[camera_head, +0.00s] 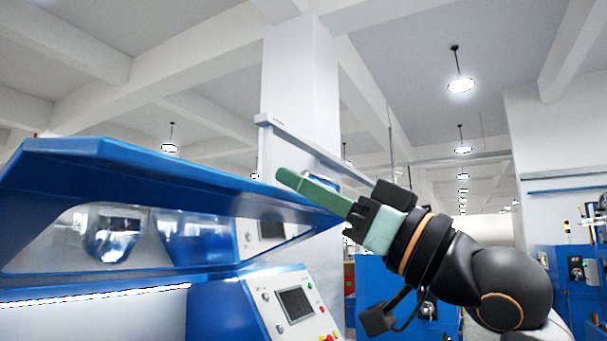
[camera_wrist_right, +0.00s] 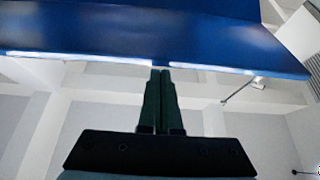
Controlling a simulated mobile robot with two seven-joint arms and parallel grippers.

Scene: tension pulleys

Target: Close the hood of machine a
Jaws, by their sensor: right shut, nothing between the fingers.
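The blue hood (camera_head: 130,160) of the machine stands raised on the left in the head view, with a clear window in its underside. The blue machine body (camera_head: 215,305) is below it. My right gripper (camera_head: 283,176) comes in from the right with green fingers shut and empty, at the hood's right part near its upper edge. In the right wrist view the shut fingertips (camera_wrist_right: 160,70) reach the edge of the blue hood (camera_wrist_right: 150,32); I cannot tell whether they touch it. My left gripper is not in view.
A control panel (camera_head: 297,302) with a screen and buttons is at the machine's right front. A white pillar (camera_head: 298,90) rises behind. Other blue cabinets (camera_head: 375,285) stand farther back. The space above the hood is clear.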

